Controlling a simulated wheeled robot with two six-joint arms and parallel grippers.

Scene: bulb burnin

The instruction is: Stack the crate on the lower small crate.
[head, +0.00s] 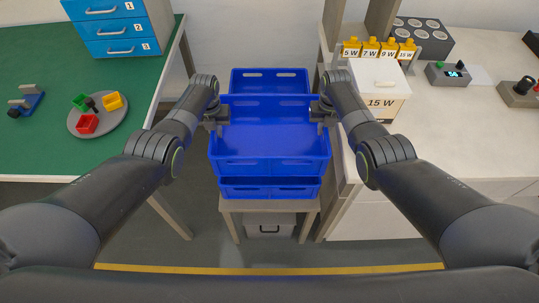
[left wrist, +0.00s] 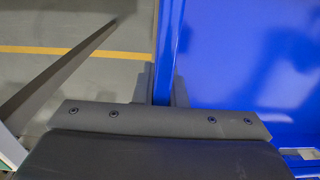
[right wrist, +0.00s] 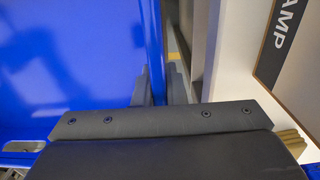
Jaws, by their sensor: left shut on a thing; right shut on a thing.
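A blue crate (head: 270,130), open at the top and seemingly empty, is held level between my two grippers. My left gripper (head: 215,122) is shut on its left wall, which also shows in the left wrist view (left wrist: 168,50). My right gripper (head: 323,120) is shut on its right wall, seen in the right wrist view (right wrist: 152,45). Below it, the lower small crate (head: 270,190) sits on a wooden stand; only its front part shows. The held crate appears roughly over it, and I cannot tell whether they touch.
Another blue wall with slots (head: 270,76) shows behind the held crate. A green-topped table (head: 40,150) with a round grey tray (head: 98,124) stands left. A pale workbench (head: 450,130) with a 15 W box (head: 380,84) stands close on the right. A grey bin (head: 268,228) is below.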

